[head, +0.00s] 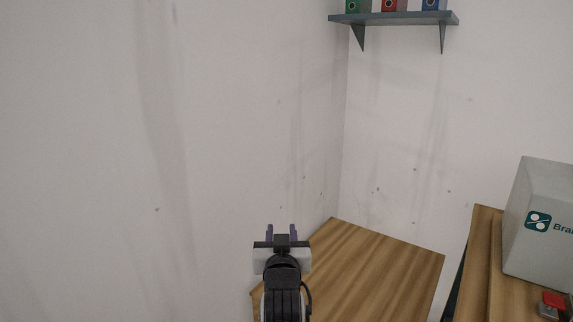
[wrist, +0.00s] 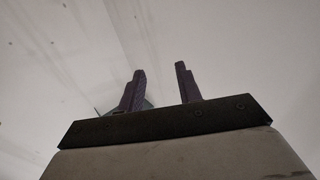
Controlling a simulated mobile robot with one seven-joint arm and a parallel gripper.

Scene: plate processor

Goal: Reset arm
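My gripper (head: 282,232) shows in the head view at the lower middle, in front of the near-left part of a wooden table. Its two dark purple fingers point up and stand apart with a gap between them. In the wrist view my gripper (wrist: 160,82) is open, and nothing shows between the fingers. Behind the fingers there is mostly plain pale wall. A small greyish-green shape, too hidden to name, shows behind the left finger.
The wooden table (head: 375,262) is bare in its visible part and stands in the wall corner. At right, a second wooden surface (head: 486,235) carries a grey box (head: 540,215) and a small red-topped object (head: 553,301). A wall shelf (head: 395,18) with green, red and blue items hangs above.

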